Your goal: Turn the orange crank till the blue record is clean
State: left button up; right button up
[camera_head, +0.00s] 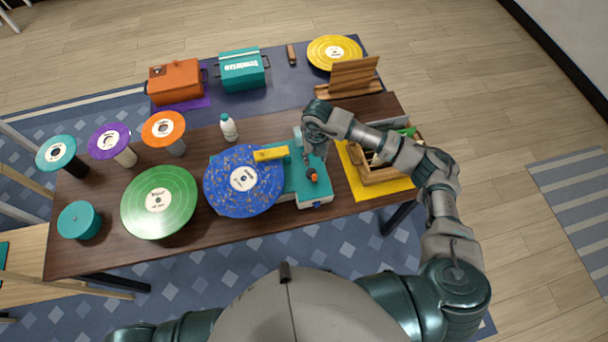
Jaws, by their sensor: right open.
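The blue record (228,196) lies flat on the teal cleaning machine (305,190), with light specks spread over its surface and a white label in the middle. A yellow bar (270,154) reaches over the record's upper right edge. The orange crank (314,178) shows as a small orange knob on the machine's right part. My right gripper (312,161) is open and points down just above the crank in the picture. I cannot tell whether its fingers touch the knob. My right arm hides part of the machine's back. My left gripper is out of view.
A green record (140,210), a teal canister (79,220) and several records on stands are to the left. A white bottle (228,127) stands behind. A wooden crate (378,176) on a yellow mat is close on the right. Orange (175,82) and teal (241,70) boxes stand further back.

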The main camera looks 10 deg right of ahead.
aim_at(315, 175)
notch_tip(315, 175, up, 4)
jog(key=n+b, duration=0.4)
jog(key=n, duration=1.1)
jog(key=shift+n, duration=0.3)
notch_tip(315, 175, down, 17)
jog(key=shift+s+d+p, duration=0.15)
jog(key=shift+p, duration=0.85)
grip_shut()
